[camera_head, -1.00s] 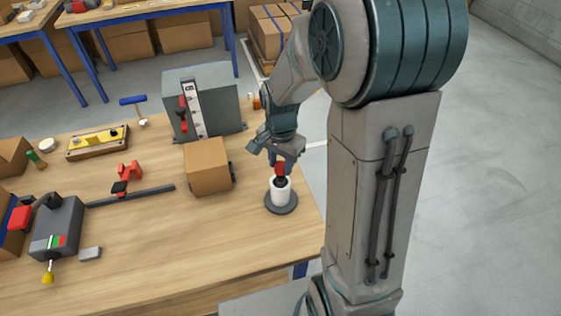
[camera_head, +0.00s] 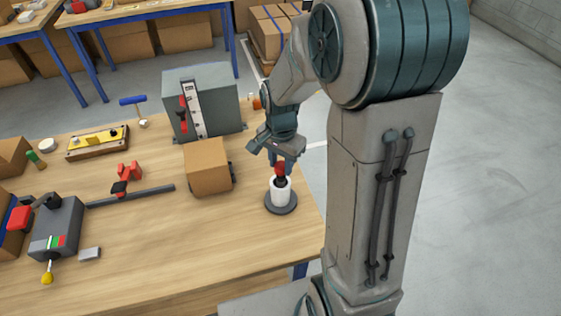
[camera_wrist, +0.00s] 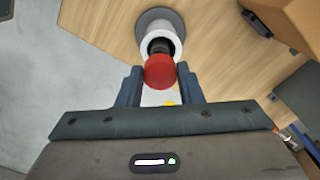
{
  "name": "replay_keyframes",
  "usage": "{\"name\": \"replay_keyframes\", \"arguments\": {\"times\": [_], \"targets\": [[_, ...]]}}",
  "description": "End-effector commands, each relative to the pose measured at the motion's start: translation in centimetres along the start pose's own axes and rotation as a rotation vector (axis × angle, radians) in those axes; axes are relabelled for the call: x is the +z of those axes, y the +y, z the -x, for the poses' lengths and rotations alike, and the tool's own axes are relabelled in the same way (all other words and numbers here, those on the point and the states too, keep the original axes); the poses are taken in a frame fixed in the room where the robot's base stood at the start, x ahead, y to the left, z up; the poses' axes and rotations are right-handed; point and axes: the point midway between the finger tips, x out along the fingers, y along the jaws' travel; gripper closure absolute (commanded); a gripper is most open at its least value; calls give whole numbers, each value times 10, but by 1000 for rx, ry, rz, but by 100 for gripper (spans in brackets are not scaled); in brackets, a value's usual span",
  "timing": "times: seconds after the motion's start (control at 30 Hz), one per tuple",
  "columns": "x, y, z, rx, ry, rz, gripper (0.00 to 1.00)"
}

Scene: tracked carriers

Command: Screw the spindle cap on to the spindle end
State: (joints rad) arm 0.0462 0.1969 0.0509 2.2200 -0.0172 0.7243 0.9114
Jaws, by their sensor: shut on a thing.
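The red spindle cap (camera_head: 281,168) is between my gripper's fingers, directly above the spindle end (camera_head: 280,181). My gripper (camera_head: 279,163) points down and is shut on the cap. In the wrist view the round red cap (camera_wrist: 160,71) sits between the two finger tips of my gripper (camera_wrist: 159,75). The dark spindle end (camera_wrist: 160,47) shows just beyond it, inside a white cylinder (camera_wrist: 171,24) on a round grey base. Whether the cap is seated on the spindle end or just touches it, I cannot tell.
A cardboard box (camera_head: 207,167) stands left of the spindle, with a grey housing (camera_head: 212,100) with a lever behind it. A dark bar (camera_head: 140,194) and a grey device (camera_head: 57,228) lie further left. The wooden table (camera_head: 190,240) is clear in front.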

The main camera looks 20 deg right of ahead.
Motion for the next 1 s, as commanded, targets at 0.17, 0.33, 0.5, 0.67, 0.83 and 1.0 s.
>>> {"name": "replay_keyframes", "arguments": {"times": [0.17,0.33,0.5,0.67,0.83,1.0], "targets": [[0,0,0,0,0,-1,88],[0,0,-1,0,0,-1,88],[0,0,-6,0,0,-1,88],[0,0,-10,0,0,-1,88],[0,0,-14,0,0,-1,88],[0,0,-18,0,0,-1,88]]}}
